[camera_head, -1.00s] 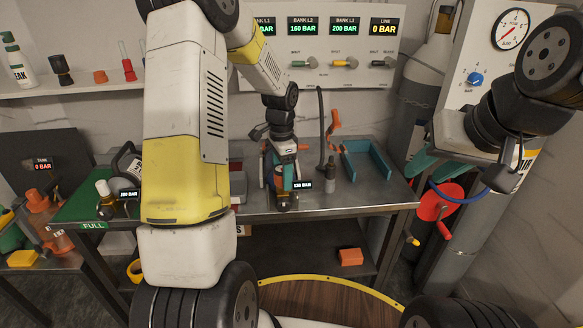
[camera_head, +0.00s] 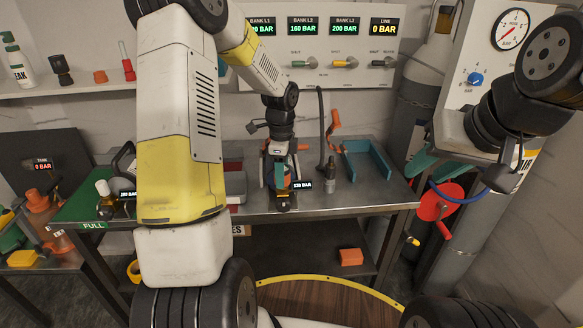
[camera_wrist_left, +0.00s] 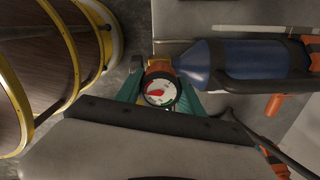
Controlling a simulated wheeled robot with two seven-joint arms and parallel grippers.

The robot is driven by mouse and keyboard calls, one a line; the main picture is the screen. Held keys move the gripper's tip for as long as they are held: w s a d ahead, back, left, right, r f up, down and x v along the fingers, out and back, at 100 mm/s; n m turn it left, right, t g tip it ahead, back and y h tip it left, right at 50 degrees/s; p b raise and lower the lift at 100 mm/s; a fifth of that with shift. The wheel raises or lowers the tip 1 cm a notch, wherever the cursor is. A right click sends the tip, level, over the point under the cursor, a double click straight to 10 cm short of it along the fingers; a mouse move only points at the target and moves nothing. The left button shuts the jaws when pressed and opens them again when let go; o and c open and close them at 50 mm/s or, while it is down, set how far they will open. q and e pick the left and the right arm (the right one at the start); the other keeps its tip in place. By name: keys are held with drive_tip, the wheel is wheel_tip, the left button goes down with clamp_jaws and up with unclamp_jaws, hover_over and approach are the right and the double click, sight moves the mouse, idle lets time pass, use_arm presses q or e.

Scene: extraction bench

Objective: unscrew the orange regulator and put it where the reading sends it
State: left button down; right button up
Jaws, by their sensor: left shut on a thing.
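My left gripper (camera_head: 281,182) points down at the bench, its teal fingers shut on the orange regulator. In the left wrist view, the regulator (camera_wrist_left: 158,68) shows an orange body with a round white gauge and red needle, between the teal fingertips (camera_wrist_left: 160,97). It sits at the end of a blue cylinder (camera_wrist_left: 242,60) in a black harness, apparently joined to it. A tag (camera_head: 303,185) beside it in the head view seems to read 130 BAR. My right gripper (camera_head: 424,162) is at the right, its teal fingers partly visible beside the gas cylinder; its opening is unclear.
The panel (camera_head: 315,70) reads L2 160, L3 200 and LINE 0 BAR; L1 is partly hidden. A green FULL mat (camera_head: 92,212) lies left. A red handwheel (camera_head: 434,203) is further right.

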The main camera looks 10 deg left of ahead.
use_arm(q)
drive_tip(key=n, duration=2.7)
drive_tip(key=c, duration=0.7)
unclamp_jaws()
